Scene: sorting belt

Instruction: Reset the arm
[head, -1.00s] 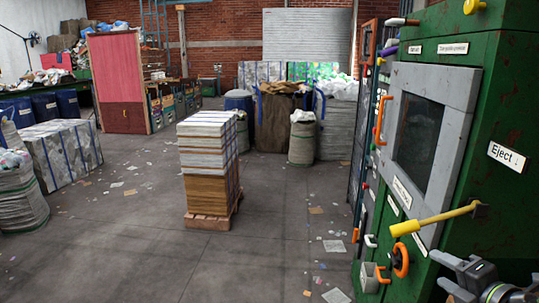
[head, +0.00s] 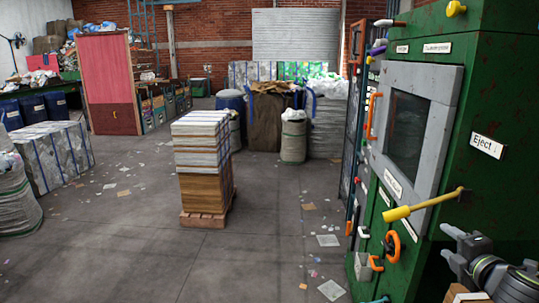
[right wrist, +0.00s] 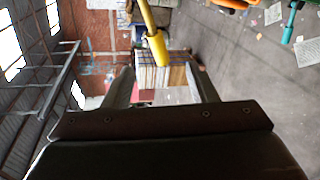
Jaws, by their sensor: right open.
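My right gripper (head: 449,241) is at the lower right of the head view, in front of the green machine (head: 483,185). Its two fingers are apart with nothing between them in that view. In the right wrist view its fingers (right wrist: 163,84) stand wide apart, and a yellow-handled lever (right wrist: 157,48) shows beyond and between them. In the head view the lever (head: 425,205) juts left from the machine, a little above and left of the gripper, apart from it. My left gripper is in neither view.
The machine fills the right side, with a window, an orange handle (head: 373,115), an orange ring (head: 392,246) and an Eject label (head: 487,146). A pallet (head: 204,218) bearing a stack stands mid-floor. Bales (head: 52,155) and sacks stand around. The floor between is mostly clear, with litter.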

